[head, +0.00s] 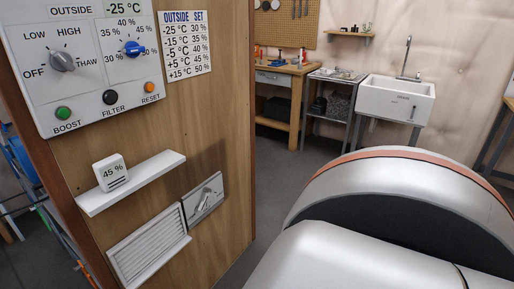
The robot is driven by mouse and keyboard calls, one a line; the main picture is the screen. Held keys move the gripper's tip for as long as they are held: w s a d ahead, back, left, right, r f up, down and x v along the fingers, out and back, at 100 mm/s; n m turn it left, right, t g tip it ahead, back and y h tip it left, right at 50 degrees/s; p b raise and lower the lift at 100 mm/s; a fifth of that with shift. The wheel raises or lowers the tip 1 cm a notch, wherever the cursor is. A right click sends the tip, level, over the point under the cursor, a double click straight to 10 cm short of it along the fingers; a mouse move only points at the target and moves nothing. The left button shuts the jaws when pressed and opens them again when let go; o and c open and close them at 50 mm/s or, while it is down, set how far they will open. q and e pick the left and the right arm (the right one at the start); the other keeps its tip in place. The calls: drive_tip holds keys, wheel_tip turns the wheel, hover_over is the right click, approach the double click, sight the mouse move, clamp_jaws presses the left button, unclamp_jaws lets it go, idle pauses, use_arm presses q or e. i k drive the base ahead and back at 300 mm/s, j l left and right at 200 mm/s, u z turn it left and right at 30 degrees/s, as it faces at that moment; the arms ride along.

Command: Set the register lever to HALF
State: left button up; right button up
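The register (149,247) is a pale louvred vent low on the wooden panel. Just right of it is a grey plate with a small silver lever (206,198). The lever sits tilted on the plate, and any position markings are too small to read, so I cannot tell its setting. Neither of my grippers is in view. A large silver arm link of mine with an orange band fills the lower right.
A white shelf (140,184) holding a small meter (111,173) reading 45 % juts out above the register. A control panel (85,60) with knobs and buttons is higher up. A workbench (283,88) and sink (396,100) stand behind, with grey floor between.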

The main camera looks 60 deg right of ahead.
sight(208, 191)
drive_tip(key=z, duration=1.5)
